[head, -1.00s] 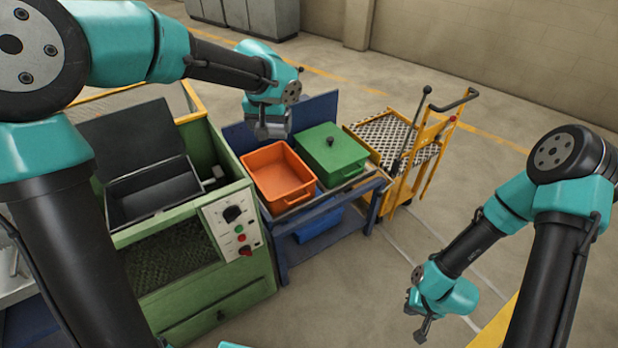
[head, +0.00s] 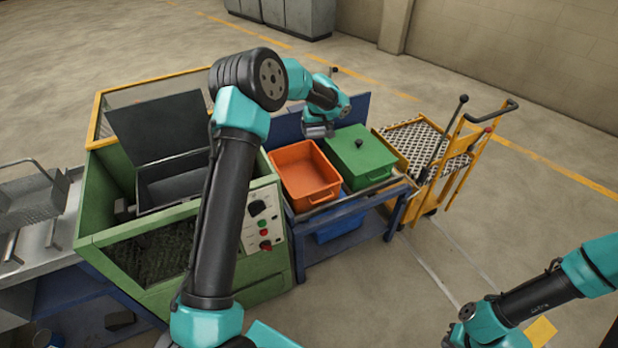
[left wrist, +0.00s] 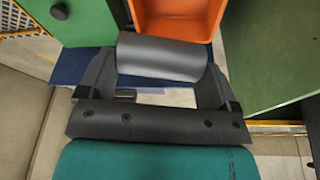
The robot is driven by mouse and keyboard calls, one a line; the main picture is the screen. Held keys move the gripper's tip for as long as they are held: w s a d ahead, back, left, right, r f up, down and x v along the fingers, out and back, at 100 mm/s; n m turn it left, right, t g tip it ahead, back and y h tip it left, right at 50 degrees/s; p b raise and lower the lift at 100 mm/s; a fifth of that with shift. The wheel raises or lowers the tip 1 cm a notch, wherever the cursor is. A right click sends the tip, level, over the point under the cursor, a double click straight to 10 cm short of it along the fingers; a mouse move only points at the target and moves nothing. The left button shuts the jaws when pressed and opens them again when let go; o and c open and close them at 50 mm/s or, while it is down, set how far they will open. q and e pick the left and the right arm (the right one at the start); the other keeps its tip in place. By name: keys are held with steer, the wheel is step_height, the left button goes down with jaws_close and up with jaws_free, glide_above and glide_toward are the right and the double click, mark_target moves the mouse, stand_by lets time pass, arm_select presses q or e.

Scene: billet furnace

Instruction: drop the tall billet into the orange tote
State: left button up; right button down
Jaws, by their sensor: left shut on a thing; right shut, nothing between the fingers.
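The orange tote (head: 305,190) stands on the blue bench, open at the top, and looks empty. My left gripper (head: 319,131) is above the tote's back edge in the head view. In the left wrist view it is shut on a dark grey cylinder, the billet (left wrist: 162,57), lying crosswise between the fingers. The orange tote also shows there, just beyond the billet (left wrist: 178,18). The billet is hard to tell from the gripper in the head view. My right gripper (head: 449,341) is shut and empty at the bottom edge, partly cut off.
A green lidded box (head: 363,158) with a black knob stands right of the tote. The green furnace (head: 110,235) with its dark lid raised (head: 155,130) is at left. A yellow trolley (head: 455,165) stands at right. Open floor lies in front of the bench.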

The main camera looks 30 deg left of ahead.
arm_select(q)
steer(key=w+a+f+n, duration=0.2)
steer(key=a+f+n, duration=0.1)
steer(key=a+f, duration=0.6)
steer(key=shift+f+g+y, duration=0.3)
steer(key=shift+f+y, duration=0.1)
steer(key=shift+f, duration=0.25)
steer(key=shift+f, duration=2.95)
steer(key=o, duration=1.2)
steer(key=shift+o, duration=0.4)
steer(key=shift+d+f, duration=0.1)
steer(key=shift+f, duration=0.05)
